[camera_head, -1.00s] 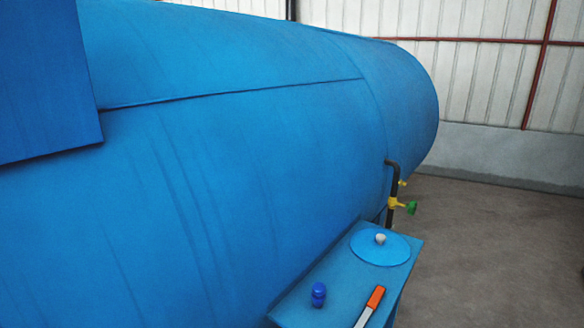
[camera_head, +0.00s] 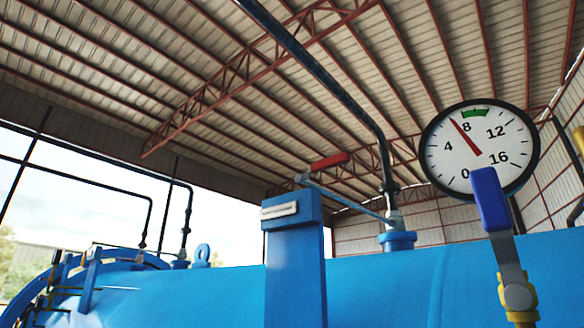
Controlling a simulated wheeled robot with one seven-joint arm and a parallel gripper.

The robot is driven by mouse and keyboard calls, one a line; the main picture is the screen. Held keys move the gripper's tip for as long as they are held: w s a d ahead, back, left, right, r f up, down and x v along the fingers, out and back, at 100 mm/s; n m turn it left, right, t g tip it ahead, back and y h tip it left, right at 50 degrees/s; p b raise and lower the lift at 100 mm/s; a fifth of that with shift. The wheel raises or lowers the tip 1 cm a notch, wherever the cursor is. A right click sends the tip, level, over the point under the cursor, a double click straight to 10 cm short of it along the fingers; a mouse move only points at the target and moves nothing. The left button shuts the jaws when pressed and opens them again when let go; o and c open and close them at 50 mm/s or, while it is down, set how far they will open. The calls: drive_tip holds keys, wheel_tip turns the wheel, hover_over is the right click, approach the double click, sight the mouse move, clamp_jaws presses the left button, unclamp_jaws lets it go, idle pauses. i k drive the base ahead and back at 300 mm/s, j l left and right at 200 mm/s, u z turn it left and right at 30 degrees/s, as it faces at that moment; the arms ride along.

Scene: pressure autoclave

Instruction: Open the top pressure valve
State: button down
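A valve with a blue lever handle (camera_head: 489,200) and a yellow body (camera_head: 517,296) stands at the lower right, just in front of the gauge. Its lever points up. A round white pressure gauge (camera_head: 456,165) with a black rim stands behind it, its red needle a little below 8, near a green mark. A red-gripped lever (camera_head: 330,162) sits near the top of the vessel, left of a dark vertical pipe (camera_head: 386,160). I cannot tell which of these is the top pressure valve. My gripper is not in view.
The blue vessel (camera_head: 420,285) fills the bottom of the view. A blue upright post (camera_head: 293,260) with a small light plate stands in front of it. Blue door-end fittings (camera_head: 85,278) and black pipes are at the left. The roof space above is open.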

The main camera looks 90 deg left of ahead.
sight(344, 158)
drive_tip(key=k+u, duration=0.1)
drive_tip(key=u, duration=0.7)
drive_tip(key=k+j+u, duration=0.1)
drive_tip(key=u, duration=0.3)
drive_tip(key=l+u, duration=1.05)
drive_tip(key=k+j, duration=0.05)
